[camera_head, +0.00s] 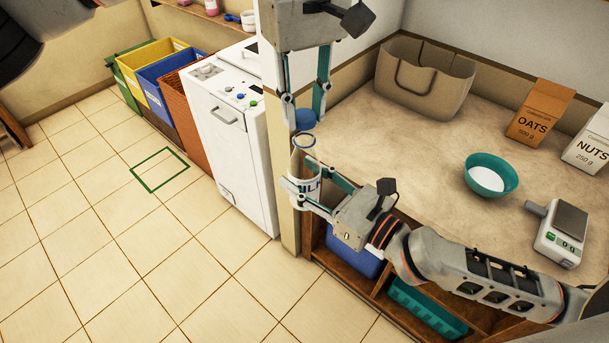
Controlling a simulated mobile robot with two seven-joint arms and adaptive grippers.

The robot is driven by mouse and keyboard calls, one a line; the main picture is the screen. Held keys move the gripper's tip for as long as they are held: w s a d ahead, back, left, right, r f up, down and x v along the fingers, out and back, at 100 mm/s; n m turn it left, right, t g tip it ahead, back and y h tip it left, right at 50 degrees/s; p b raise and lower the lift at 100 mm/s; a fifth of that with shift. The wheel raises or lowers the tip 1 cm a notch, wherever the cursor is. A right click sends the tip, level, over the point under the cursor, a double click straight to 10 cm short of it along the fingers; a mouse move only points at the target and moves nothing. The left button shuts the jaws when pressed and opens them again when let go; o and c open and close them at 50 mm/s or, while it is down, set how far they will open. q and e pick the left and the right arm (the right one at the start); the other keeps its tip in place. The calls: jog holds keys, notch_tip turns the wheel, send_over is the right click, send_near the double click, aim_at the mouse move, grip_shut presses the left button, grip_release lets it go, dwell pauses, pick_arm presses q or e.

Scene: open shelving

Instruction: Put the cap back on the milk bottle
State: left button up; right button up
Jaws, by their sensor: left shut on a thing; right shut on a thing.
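My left gripper (306,116) comes down from the top of the view and is shut on the blue cap (305,121). My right gripper (302,186) reaches in from the lower right and is shut around the bottle's body. Its fingers hide part of the label.
The counter holds a beige bag (424,84), an OATS box (540,112), a NUTS box (590,145), a teal bowl (490,175) and a scale (562,234). A white machine (231,140) and coloured bins (166,79) stand left. Shelves with a blue bin (350,258) lie below the counter.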

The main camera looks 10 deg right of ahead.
dwell(0.9)
pick_arm(q)
jog(key=shift+f, duration=0.9)
jog(key=shift+f, duration=0.55)
jog(key=m, duration=0.4)
jog(key=shift+m, duration=0.3)
jog(key=m, duration=0.5)
jog(key=o, duration=0.7)
jog(key=shift+c, duration=0.2)
